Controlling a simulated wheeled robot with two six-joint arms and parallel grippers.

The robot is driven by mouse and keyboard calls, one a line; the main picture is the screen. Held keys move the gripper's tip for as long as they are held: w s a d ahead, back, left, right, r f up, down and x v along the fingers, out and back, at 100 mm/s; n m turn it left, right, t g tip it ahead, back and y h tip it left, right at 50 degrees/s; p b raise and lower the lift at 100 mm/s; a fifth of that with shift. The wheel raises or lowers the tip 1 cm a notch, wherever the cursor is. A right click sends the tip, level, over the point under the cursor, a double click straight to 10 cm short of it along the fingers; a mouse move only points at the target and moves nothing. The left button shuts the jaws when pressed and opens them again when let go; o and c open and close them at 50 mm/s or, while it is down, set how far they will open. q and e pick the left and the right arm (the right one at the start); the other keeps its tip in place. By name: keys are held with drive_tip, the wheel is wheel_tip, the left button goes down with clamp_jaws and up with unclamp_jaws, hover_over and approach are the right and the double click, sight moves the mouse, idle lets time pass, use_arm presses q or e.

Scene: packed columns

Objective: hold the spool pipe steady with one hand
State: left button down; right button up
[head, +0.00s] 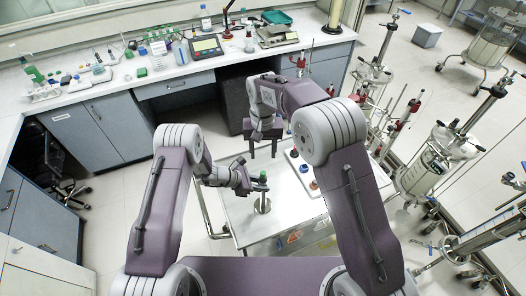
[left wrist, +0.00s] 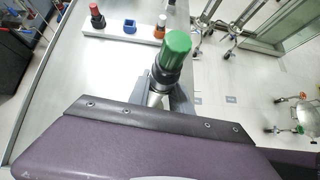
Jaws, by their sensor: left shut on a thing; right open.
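The spool pipe (head: 262,204) looks like a short metal upright with a dark collar and a green cap, standing on the steel cart top (head: 240,222). In the left wrist view the spool pipe (left wrist: 175,58) shows its green cap large, with its lower part hidden behind my gripper body. My left gripper (head: 253,186) is shut on the spool pipe just below the cap; it also shows in the left wrist view (left wrist: 165,98). My right gripper (head: 264,146) is open and empty, fingers pointing down, above the far part of the cart.
Small pieces with red (head: 293,153), blue (head: 307,169) and orange (head: 314,184) parts stand in a row at the cart's right. A lab bench (head: 150,82) with bottles and instruments runs behind. Glass columns on wheeled stands (head: 440,160) crowd the right side.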

use_arm(q)
drive_tip(key=c, duration=1.1)
unclamp_jaws()
